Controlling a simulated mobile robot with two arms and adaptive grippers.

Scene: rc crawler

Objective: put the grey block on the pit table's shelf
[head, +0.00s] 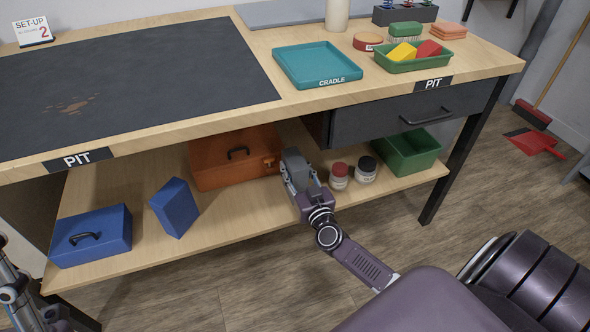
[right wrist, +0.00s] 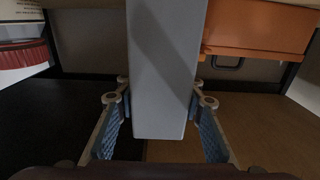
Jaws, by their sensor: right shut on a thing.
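The grey block (head: 296,168) is upright between the fingers of my right gripper (head: 299,181). In the right wrist view the grey block (right wrist: 165,70) stands between the two blue-padded fingers of the right gripper (right wrist: 162,100), which is shut on it. The pit table's shelf (head: 240,220) is the lower wooden board; the block is over it, between the orange toolbox and the jars. I cannot tell whether the block touches the shelf. Parts of my left arm show at the lower left edge; its jaws cannot be made out.
An orange toolbox (head: 230,160) is left of the block; two jars, red-lidded (head: 339,177) and black-lidded (head: 366,170), are to its right. A green bin (head: 407,153), blue box (head: 92,236) and tilted blue block (head: 174,208) are also on the shelf. The tabletop (head: 300,98) hangs above.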

